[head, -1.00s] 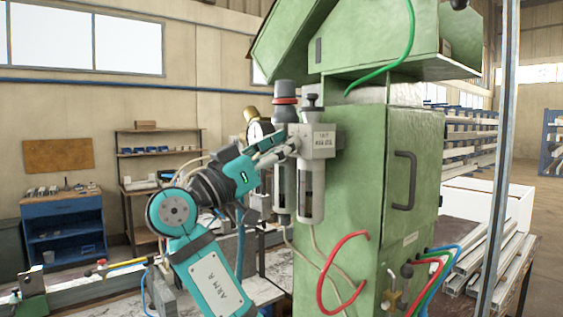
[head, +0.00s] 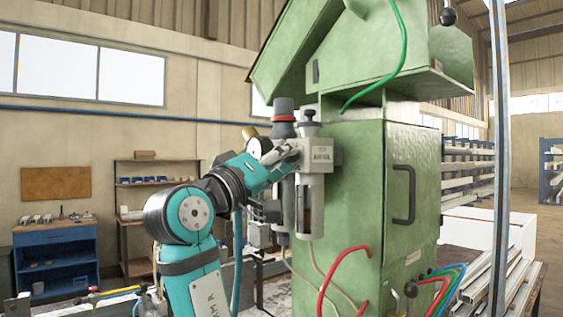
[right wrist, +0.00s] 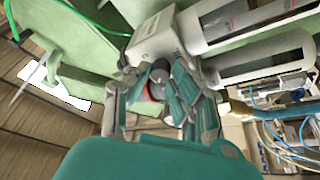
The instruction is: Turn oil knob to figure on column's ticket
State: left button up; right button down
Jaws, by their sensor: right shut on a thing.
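The green column (head: 355,200) carries a pale air/oil unit (head: 317,155) on its left side, with two clear bowls hanging below. My right gripper (head: 280,155) reaches in from the left against this unit. In the right wrist view its fingers (right wrist: 160,88) are closed around a small grey round knob (right wrist: 158,74), which I take as the oil knob; the fingers partly hide it and its scale is not readable. My left gripper is out of view.
A dark knob with a red collar (head: 283,117) and a black-topped stem (head: 309,117) stand close above my right gripper. Red hoses (head: 335,268) loop off the column's lower side. A metal post (head: 500,150) stands at the right. A blue cabinet (head: 55,255) is far left.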

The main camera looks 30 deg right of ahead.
dwell(0.4)
jog(key=c, duration=1.2)
grip_release()
jog(key=shift+o, duration=0.2)
jog(key=v, duration=1.2)
